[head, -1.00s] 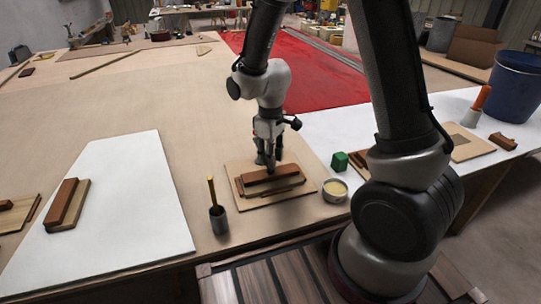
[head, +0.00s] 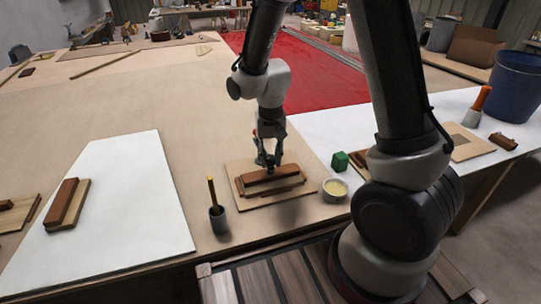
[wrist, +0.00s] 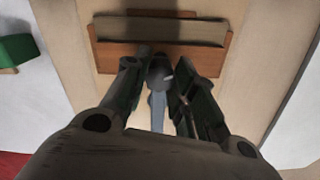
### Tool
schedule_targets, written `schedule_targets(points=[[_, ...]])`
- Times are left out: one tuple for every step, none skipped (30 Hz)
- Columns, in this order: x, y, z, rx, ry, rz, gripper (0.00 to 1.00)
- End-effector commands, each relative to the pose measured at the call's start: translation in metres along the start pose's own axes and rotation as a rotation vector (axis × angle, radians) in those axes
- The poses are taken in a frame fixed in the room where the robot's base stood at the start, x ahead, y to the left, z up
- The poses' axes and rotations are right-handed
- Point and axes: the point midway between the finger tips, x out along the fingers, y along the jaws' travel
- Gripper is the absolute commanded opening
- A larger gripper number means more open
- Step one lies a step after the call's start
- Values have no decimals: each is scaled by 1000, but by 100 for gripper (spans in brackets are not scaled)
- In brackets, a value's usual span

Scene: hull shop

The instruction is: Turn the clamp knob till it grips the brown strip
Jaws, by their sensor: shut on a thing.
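The brown strip (head: 272,174) lies on a stack of wooden pieces on a square tan board (head: 308,190) near the front table edge. In the wrist view the wooden pieces (wrist: 105,53) cross the top of the picture. My gripper (head: 266,163) points down at the far side of the stack. In the wrist view its fingers (wrist: 160,88) are shut around the grey clamp knob (wrist: 159,72), with a grey bar below it. The clamp's jaw is mostly hidden, so I cannot tell whether it touches the strip.
A round tin (head: 335,188) and a green block (head: 340,161) stand to the right of the board. A dark cup with a yellow stick (head: 217,212) stands to the left. A white sheet (head: 125,190) with another wooden stack lies further left.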

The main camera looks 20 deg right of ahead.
Motion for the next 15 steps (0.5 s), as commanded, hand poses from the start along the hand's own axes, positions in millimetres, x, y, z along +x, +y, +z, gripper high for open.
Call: schedule_targets(points=[[0,0,0,40,1,-1,2],[0,0,0,69,1,-1,2],[0,0,0,107,1,-1,2],[0,0,0,135,1,-1,2],[0,0,0,164,1,-1,2],[0,0,0,202,1,-1,2],[0,0,0,230,1,-1,2],[0,0,0,257,1,-1,2],[0,0,0,293,1,-1,2],[0,0,0,320,1,-1,2],[0,0,0,346,1,-1,2],[0,0,0,379,1,-1,2],[0,0,0,404,1,-1,2],[0,-1,0,428,1,-1,2],[0,-1,0,458,1,-1,2]])
